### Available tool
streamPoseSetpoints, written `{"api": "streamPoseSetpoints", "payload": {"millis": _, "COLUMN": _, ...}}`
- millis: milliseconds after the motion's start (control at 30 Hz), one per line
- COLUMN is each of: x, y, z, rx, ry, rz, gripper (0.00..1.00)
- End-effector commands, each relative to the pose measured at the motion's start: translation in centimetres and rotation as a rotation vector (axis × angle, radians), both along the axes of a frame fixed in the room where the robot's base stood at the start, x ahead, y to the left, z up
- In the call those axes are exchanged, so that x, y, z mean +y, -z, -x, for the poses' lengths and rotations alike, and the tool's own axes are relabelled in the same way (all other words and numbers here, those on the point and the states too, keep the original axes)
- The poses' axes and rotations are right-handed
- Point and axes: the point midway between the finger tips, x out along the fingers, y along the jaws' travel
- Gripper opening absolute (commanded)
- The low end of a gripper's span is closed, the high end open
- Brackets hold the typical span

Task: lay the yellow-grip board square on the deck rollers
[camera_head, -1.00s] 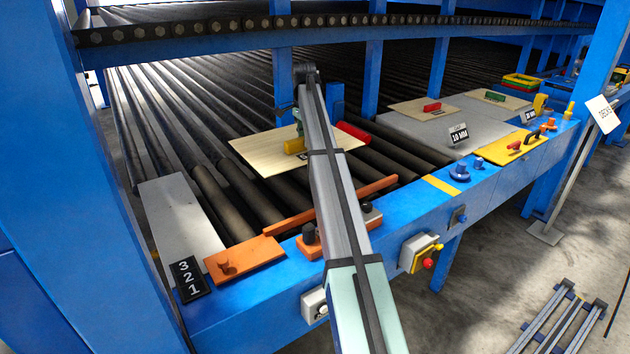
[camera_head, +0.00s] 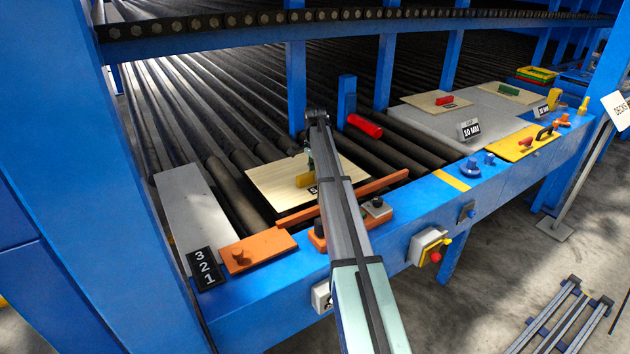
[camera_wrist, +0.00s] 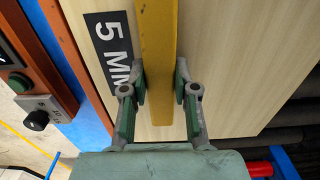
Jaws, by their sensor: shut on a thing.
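The board (camera_head: 268,186) is pale wood with a yellow grip bar (camera_head: 304,180) on top. In the head view it is over the dark deck rollers (camera_head: 226,192), its near edge close to the orange rail; I cannot tell whether it touches the rollers or rail. My arm hides its middle and right part. In the wrist view, my gripper (camera_wrist: 160,100) is shut on the yellow grip (camera_wrist: 158,60), one finger on each side. A "5 MM" label (camera_wrist: 112,50) lies on the board (camera_wrist: 225,60) beside the grip.
An orange rail (camera_head: 385,184) runs along the front of the rollers. An orange block (camera_head: 258,252) and grey plate (camera_head: 185,205) lie at the left. A red cylinder (camera_head: 365,126) is behind the board. Blue posts (camera_head: 296,80) stand at the back.

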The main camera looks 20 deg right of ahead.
Motion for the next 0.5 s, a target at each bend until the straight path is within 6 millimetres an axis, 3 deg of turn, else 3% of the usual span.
{"api": "streamPoseSetpoints", "payload": {"millis": 400, "x": 0.0, "y": 4.0, "z": 0.0, "rx": -0.001, "ry": 0.000, "rz": 0.000, "gripper": 0.00}}
{"api": "streamPoseSetpoints", "payload": {"millis": 500, "x": 0.0, "y": 4.3, "z": 0.0, "rx": -0.001, "ry": 0.000, "rz": 0.000, "gripper": 0.00}}
